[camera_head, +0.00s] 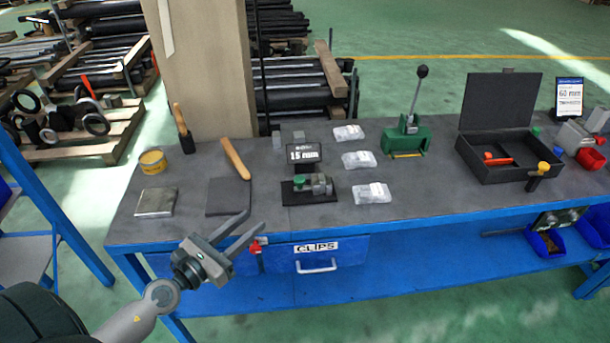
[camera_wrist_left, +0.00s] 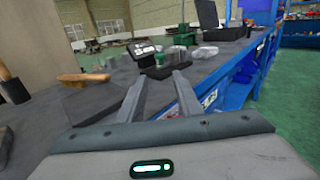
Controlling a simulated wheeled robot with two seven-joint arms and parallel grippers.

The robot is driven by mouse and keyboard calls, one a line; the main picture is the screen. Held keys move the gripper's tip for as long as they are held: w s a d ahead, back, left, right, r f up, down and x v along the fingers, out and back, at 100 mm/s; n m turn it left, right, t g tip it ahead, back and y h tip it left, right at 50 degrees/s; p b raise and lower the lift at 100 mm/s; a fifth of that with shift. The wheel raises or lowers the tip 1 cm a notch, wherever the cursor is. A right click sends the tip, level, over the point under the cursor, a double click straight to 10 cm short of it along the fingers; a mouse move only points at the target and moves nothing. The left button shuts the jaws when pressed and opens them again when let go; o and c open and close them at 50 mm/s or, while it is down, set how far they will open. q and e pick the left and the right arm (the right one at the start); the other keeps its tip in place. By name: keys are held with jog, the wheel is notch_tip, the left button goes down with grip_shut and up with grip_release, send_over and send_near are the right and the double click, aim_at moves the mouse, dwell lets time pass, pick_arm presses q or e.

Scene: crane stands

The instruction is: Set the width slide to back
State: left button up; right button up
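I cannot tell for certain which part is the width slide. The green knob also shows in the left wrist view (camera_wrist_left: 159,61), just beyond the fingertips. My left gripper (camera_head: 256,220) is open and empty, over the bench's front edge, left of and nearer than the fixture, apart from it. Its spread fingers show in the left wrist view (camera_wrist_left: 160,78). My right gripper is out of view.
A blue drawer marked CLIPS (camera_head: 316,256) and a red knob (camera_head: 256,247) are at the bench front. Clear bags (camera_head: 372,193) lie right of the fixture. A green lever press (camera_head: 408,135) and open black case (camera_head: 500,150) stand farther right. A wooden-handled tool (camera_head: 236,158) lies left.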

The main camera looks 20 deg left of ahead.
pick_arm(q)
jog(key=p, duration=0.5)
send_near(296, 183)
jog(key=x, duration=0.7)
jog(key=shift+w, duration=0.2)
jog(key=shift+w+d, duration=0.2)
jog(key=shift+w, duration=0.5)
grip_shut()
